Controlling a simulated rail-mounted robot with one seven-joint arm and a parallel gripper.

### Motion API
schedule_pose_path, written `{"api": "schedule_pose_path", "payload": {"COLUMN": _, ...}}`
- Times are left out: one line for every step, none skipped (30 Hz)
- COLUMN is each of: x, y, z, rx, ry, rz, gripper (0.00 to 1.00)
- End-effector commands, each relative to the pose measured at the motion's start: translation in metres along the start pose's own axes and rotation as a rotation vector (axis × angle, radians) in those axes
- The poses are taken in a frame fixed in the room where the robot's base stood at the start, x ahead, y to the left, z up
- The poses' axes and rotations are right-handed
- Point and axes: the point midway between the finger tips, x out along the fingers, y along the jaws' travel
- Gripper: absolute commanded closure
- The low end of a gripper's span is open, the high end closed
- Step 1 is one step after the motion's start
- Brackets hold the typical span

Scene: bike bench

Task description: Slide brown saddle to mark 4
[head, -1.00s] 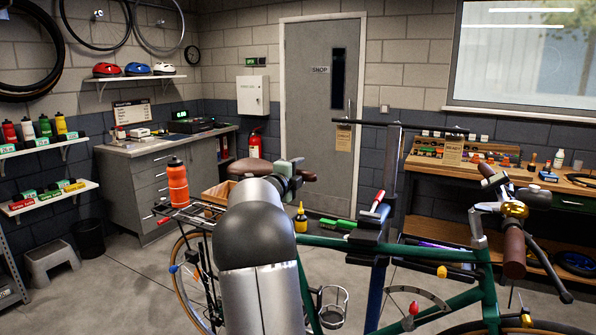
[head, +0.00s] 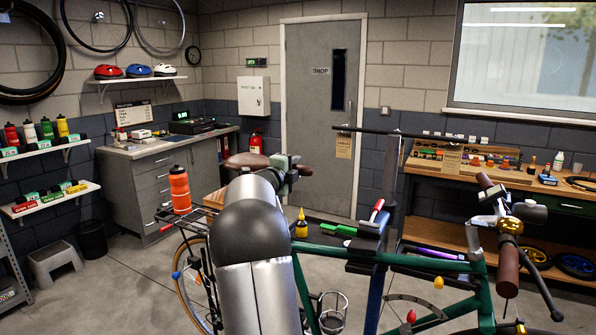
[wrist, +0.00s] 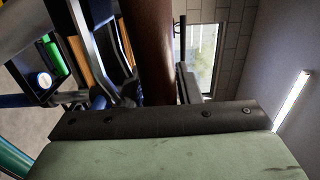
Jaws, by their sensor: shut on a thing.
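The brown saddle (head: 243,160) shows in the head view on the green bicycle, left of the middle, partly hidden behind my wrist. My gripper (head: 287,164) is at the saddle. In the wrist view a long brown part (wrist: 148,50), which looks like the saddle, runs down to a dark jaw edge with a pale green pad (wrist: 170,158). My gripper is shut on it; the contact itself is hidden. Mark 4 cannot be made out in either view.
An orange bottle (head: 180,188) stands on the rear rack, left of my arm. The green frame (head: 420,261) and the handlebar grip (head: 507,265) lie to the right. A yellow bottle (head: 301,224) and a red-handled tool (head: 375,210) sit behind the frame.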

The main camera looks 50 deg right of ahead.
Motion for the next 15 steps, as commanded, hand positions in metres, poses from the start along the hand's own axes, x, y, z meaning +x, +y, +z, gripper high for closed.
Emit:
{"api": "schedule_pose_path", "payload": {"x": -0.0007, "y": -0.0163, "z": 0.0034, "rx": 0.003, "ry": -0.004, "rz": -0.008, "gripper": 1.00}}
{"api": "schedule_pose_path", "payload": {"x": -0.0007, "y": -0.0169, "z": 0.0040, "rx": 0.002, "ry": -0.004, "rz": -0.008, "gripper": 1.00}}
{"api": "schedule_pose_path", "payload": {"x": -0.0007, "y": -0.0165, "z": 0.0043, "rx": 0.002, "ry": -0.004, "rz": -0.008, "gripper": 1.00}}
{"api": "schedule_pose_path", "payload": {"x": -0.0007, "y": -0.0157, "z": 0.0044, "rx": 0.002, "ry": -0.004, "rz": -0.008, "gripper": 1.00}}
{"api": "schedule_pose_path", "payload": {"x": -0.0007, "y": -0.0149, "z": 0.0043, "rx": 0.002, "ry": -0.003, "rz": -0.008, "gripper": 1.00}}
{"api": "schedule_pose_path", "payload": {"x": -0.0007, "y": -0.0143, "z": 0.0042, "rx": 0.002, "ry": -0.003, "rz": -0.008, "gripper": 1.00}}
{"api": "schedule_pose_path", "payload": {"x": -0.0007, "y": -0.0143, "z": 0.0041, "rx": 0.002, "ry": -0.003, "rz": -0.009, "gripper": 1.00}}
{"api": "schedule_pose_path", "payload": {"x": -0.0007, "y": -0.0142, "z": 0.0041, "rx": 0.002, "ry": -0.003, "rz": -0.009, "gripper": 1.00}}
{"api": "schedule_pose_path", "payload": {"x": -0.0007, "y": -0.0141, "z": 0.0041, "rx": 0.002, "ry": -0.003, "rz": -0.008, "gripper": 1.00}}
{"api": "schedule_pose_path", "payload": {"x": -0.0007, "y": -0.0140, "z": 0.0040, "rx": 0.002, "ry": -0.003, "rz": -0.008, "gripper": 1.00}}
{"api": "schedule_pose_path", "payload": {"x": -0.0007, "y": -0.0138, "z": 0.0040, "rx": 0.002, "ry": -0.003, "rz": -0.008, "gripper": 0.64}}
{"api": "schedule_pose_path", "payload": {"x": -0.0007, "y": -0.0136, "z": 0.0039, "rx": 0.002, "ry": -0.003, "rz": -0.008, "gripper": 0.53}}
{"api": "schedule_pose_path", "payload": {"x": -0.0007, "y": -0.0133, "z": 0.0039, "rx": 0.002, "ry": -0.003, "rz": -0.007, "gripper": 0.47}}
{"api": "schedule_pose_path", "payload": {"x": -0.0007, "y": -0.0130, "z": 0.0038, "rx": 0.002, "ry": -0.003, "rz": -0.007, "gripper": 0.47}}
{"api": "schedule_pose_path", "payload": {"x": -0.0006, "y": -0.0126, "z": 0.0037, "rx": 0.002, "ry": -0.003, "rz": -0.006, "gripper": 0.47}}
